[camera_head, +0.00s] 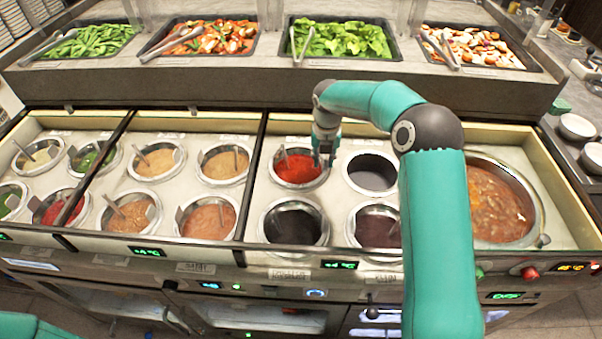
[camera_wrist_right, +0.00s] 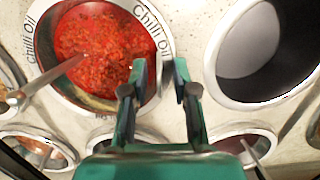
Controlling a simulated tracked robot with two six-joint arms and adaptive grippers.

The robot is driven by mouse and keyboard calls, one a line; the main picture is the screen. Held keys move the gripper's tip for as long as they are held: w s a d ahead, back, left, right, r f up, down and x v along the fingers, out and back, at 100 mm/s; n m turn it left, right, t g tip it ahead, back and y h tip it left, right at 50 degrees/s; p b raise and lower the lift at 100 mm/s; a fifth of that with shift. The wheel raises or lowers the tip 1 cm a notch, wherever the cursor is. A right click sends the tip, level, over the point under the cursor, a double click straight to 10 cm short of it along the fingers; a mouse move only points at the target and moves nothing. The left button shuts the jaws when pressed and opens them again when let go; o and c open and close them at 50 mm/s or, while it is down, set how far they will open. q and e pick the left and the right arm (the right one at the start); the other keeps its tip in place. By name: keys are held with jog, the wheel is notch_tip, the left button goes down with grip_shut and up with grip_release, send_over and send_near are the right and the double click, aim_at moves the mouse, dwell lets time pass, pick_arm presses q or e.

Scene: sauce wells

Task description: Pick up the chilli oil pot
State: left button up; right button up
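The chilli oil pot (camera_head: 294,170) is a round metal pot of red sauce in the counter, with a spoon in it. In the right wrist view the chilli oil pot (camera_wrist_right: 92,45) fills the upper left, with "Chilli Oil" printed around its rim. My right gripper (camera_head: 325,155) is at the pot's right edge. In the wrist view my right gripper (camera_wrist_right: 160,75) is open, with one finger over the pot's right inner side and the other outside the rim. I cannot tell if either finger touches it. My left gripper is out of view.
A dark empty-looking well (camera_head: 371,174) lies just right of the pot, and another dark well (camera_head: 294,225) lies in front. A large soup pot (camera_head: 497,205) stands at the far right. Trays of salad (camera_head: 340,42) line the raised shelf behind.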

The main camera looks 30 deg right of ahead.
grip_shut()
jog(key=shift+w+r, duration=0.1)
jog(key=shift+r, duration=0.05)
jog(key=shift+r, duration=0.1)
jog(key=shift+d+r, duration=0.1)
jog(key=shift+r, duration=0.7)
notch_tip(320, 180, up, 18)
jog(key=p, duration=0.2)
jog(key=shift+d+r+p, duration=0.1)
jog(key=shift+r+p, duration=0.05)
jog(key=shift+p, duration=0.2)
